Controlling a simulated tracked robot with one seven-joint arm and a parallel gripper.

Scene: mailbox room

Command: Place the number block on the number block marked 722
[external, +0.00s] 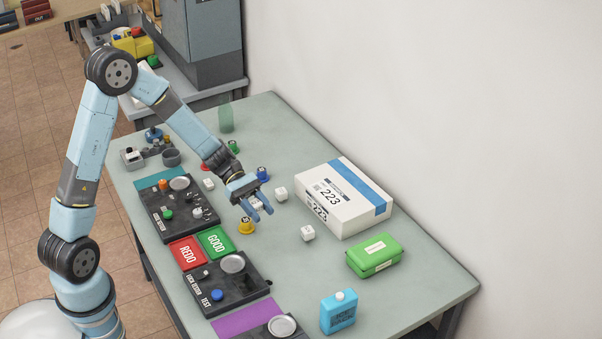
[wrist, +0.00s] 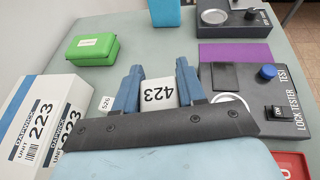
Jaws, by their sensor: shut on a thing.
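My gripper (external: 257,211) is above the table, its blue fingers shut on a white number block (wrist: 158,93) marked 423, which also shows in the external view (external: 257,205). Another white block (wrist: 106,102) stands left of the fingers in the wrist view; its number seems to be 526. In the external view, white blocks are at the right (external: 308,233), behind the gripper (external: 281,194) and to the left (external: 208,184). Their numbers are too small to read there. I cannot tell which block is marked 722.
A white box (external: 345,200) marked 223 and a green case (external: 374,255) stand right of the gripper. A yellow button-like piece (external: 246,227) is just below it. Black test panels (external: 225,280) and red and green trays (external: 214,242) line the left edge. A blue bottle (external: 338,311) is in front.

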